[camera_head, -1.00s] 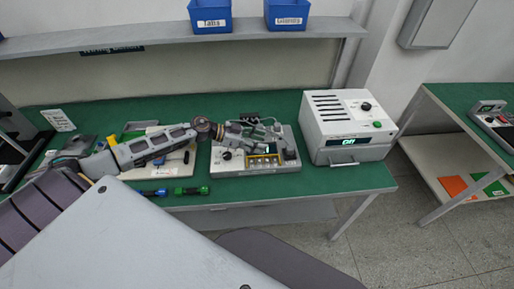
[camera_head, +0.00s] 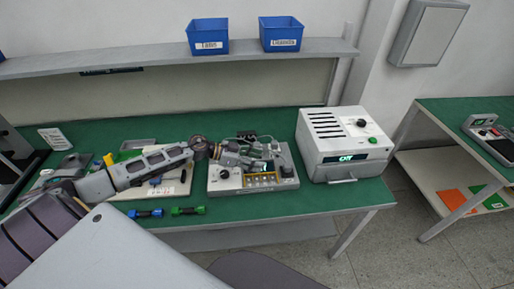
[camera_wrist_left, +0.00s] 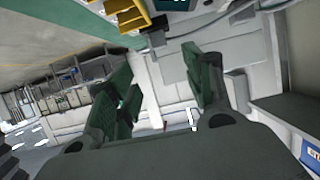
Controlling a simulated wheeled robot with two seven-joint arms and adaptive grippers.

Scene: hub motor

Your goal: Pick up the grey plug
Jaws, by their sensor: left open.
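The grey plug cannot be made out for certain in either view. A grey test unit (camera_head: 228,185) with a yellow-framed row of slots (camera_head: 262,180) and a thin cable sits at the middle of the green bench. My left gripper (camera_head: 268,157) is over this unit in the head view and hides part of it. In the left wrist view, my left gripper (camera_wrist_left: 162,78) has its two dark green fingers spread apart with nothing held between them. The yellow part (camera_wrist_left: 128,14) shows at the top of that view. My right gripper is not in view.
A white box (camera_head: 325,160) with a lit display stands right of the unit. Blue-ended (camera_head: 147,213) and green-ended (camera_head: 188,211) tools lie near the bench's front edge. Blue bins (camera_head: 208,35) stand on the shelf above. A second bench (camera_head: 440,120) is at right.

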